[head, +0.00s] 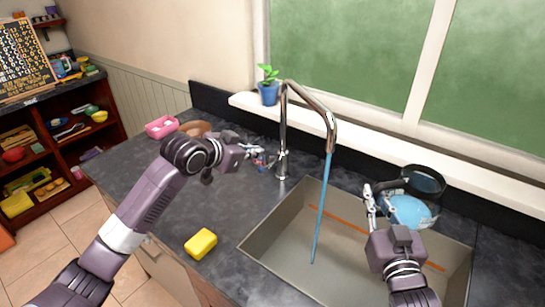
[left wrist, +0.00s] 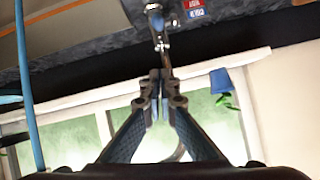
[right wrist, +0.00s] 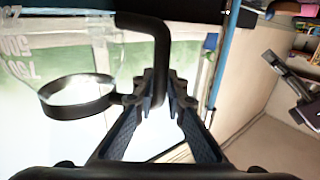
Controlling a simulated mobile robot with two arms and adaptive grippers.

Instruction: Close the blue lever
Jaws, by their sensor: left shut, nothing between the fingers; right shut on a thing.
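A chrome faucet (head: 330,118) stands behind the sink, and a blue stream of water (head: 322,210) runs from its spout. My right gripper (head: 371,193) is shut on the black handle (right wrist: 158,55) of a clear measuring jug (head: 410,208) above the sink's right side, with blue liquid inside.
A grey sink (head: 262,240) is set in the dark counter (head: 130,180). A yellow sponge (head: 201,243) lies at its front left. A potted plant (head: 268,90) stands on the white sill. A pink container (head: 161,127) and brown bowl (head: 195,129) lie behind my left arm.

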